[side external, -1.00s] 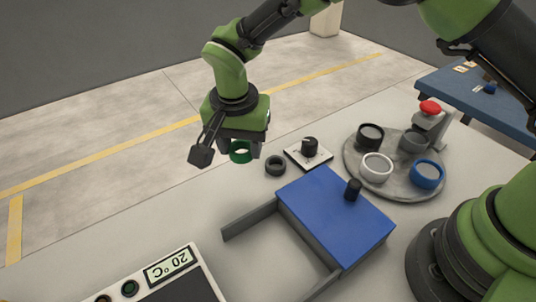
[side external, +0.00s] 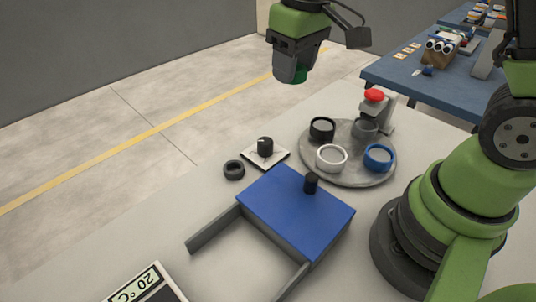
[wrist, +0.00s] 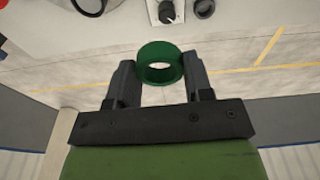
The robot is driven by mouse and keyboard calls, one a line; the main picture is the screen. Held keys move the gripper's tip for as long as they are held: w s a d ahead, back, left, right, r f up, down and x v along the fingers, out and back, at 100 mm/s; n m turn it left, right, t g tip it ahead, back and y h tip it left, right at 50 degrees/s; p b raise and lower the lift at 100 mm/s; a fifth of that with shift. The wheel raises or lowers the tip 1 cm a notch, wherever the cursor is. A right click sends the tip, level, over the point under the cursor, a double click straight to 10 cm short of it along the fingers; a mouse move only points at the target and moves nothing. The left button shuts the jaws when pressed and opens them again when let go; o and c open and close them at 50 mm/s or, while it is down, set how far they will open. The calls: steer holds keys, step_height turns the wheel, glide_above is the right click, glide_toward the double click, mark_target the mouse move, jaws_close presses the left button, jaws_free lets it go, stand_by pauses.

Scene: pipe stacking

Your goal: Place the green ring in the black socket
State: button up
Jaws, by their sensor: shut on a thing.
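The green ring (wrist: 160,50) is between the two fingers of my gripper (wrist: 160,80) in the wrist view, held at their tips. The black socket (side external: 322,136) is a short round cup on the back left of a grey round plate. It looks empty. My gripper is up and left of it in the picture, well apart from it.
The plate (side external: 348,178) also bears a grey, a white and a blue cup. A red button (side external: 374,96) stands behind it. A black knob (side external: 265,146), a loose black ring (side external: 234,170) and a blue box (side external: 295,210) with a black handle are nearby.

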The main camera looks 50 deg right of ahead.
steer(key=s+a+f+n+y, duration=0.1)
steer(key=a+f+n, duration=0.2)
steer(key=a+n, duration=0.55)
steer(key=n+g+h, duration=0.1)
steer(key=n+g, duration=0.2)
steer(key=n, duration=2.4)
glide_above(257, 294)
step_height(257, 294, down, 13)
steer(key=shift+w+f, duration=0.1)
steer(key=shift+f, duration=2.4)
steer(key=shift+f, duration=0.15)
steer(key=o, duration=0.9)
